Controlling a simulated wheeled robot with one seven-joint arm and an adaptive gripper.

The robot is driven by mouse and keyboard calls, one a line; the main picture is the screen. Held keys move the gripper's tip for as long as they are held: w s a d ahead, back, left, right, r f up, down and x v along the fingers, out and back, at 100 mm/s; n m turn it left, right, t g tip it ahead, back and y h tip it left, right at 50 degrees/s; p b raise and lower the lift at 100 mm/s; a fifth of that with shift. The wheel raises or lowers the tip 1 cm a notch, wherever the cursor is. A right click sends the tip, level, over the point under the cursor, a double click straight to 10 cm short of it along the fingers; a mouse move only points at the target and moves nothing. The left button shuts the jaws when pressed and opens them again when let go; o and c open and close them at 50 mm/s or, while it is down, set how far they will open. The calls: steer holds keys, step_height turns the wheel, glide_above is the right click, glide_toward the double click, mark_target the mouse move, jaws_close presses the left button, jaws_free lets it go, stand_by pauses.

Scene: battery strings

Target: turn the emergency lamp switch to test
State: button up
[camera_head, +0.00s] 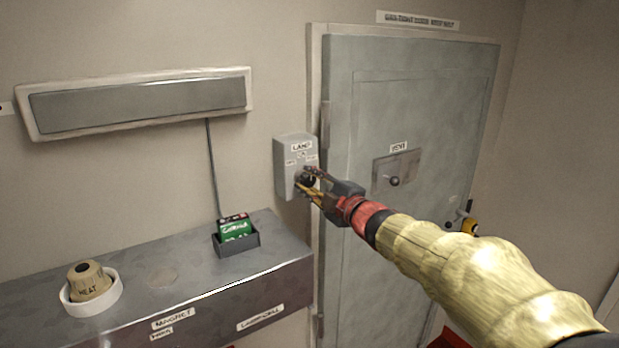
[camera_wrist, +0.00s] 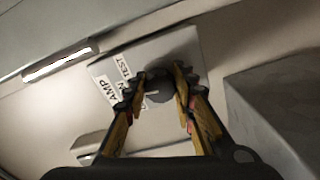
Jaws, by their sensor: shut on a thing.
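The lamp switch box (camera_head: 291,165) is a small grey box on the wall left of the door, with a LAMP label and small position labels. Its dark round knob (camera_head: 306,180) sits on the front face. My gripper (camera_head: 308,181) is shut on the knob, with a finger on either side. In the wrist view the knob (camera_wrist: 159,86) sits between the fingertips (camera_wrist: 158,88), and the switch box (camera_wrist: 190,45) fills the background with a TEST label beside the knob. The knob's exact pointing direction is hidden by the fingers.
A long lamp fixture (camera_head: 140,103) hangs on the wall at the left. A grey door (camera_head: 410,200) with a vent handle stands right of the switch.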

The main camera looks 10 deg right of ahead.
steer(key=m+p, duration=0.1)
steer(key=m, duration=0.3)
steer(key=shift+m+p, duration=0.3)
steer(key=shift+p, duration=0.1)
steer(key=shift+f+m+p, duration=0.15)
steer(key=shift+m+p, duration=0.55)
steer(key=shift+m, duration=0.8)
steer(key=shift+f, duration=0.1)
steer(key=o, duration=1.1)
steer(key=shift+o, duration=0.3)
steer(key=v, duration=1.2)
